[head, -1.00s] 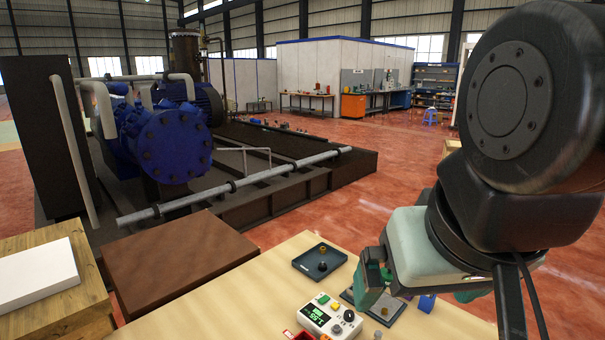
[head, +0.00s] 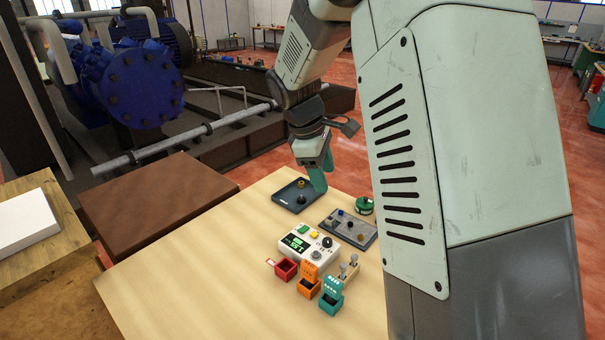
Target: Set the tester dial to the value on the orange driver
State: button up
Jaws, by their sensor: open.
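The tester (head: 300,247) is a white box on the table with a green-lit display, a green button, a yellow button and a black dial (head: 327,242). The display digits are too small to read surely. The orange driver is most likely the orange piece (head: 308,281) in front of the tester; I cannot read any value on it. My gripper (head: 322,178), with teal fingers, is behind the tester at the right edge of a dark tray (head: 287,202). It is open, with nothing seen between the fingers, and apart from the dial.
The tray holds small dark and brass parts. A grey plate (head: 340,233) with small parts lies right of it, near a green round piece (head: 364,206). Red (head: 286,269) and teal (head: 331,300) boxes stand in front. The table's left side is clear.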

aim_at(327, 240)
jog(key=w+f+n, duration=0.1)
jog(key=f, duration=0.7)
jog(key=w+d+f+n, duration=0.1)
jog(key=w+f+n, duration=0.1)
jog(key=f, duration=0.6)
jog(key=w+d+f+n+g+h, duration=0.1)
jog(key=w+f, duration=0.1)
jog(key=f, duration=0.7)
jog(key=shift+w+d+n, duration=0.1)
jog(key=shift+d+n, duration=0.15)
jog(key=shift+n, duration=0.15)
grip_shut()
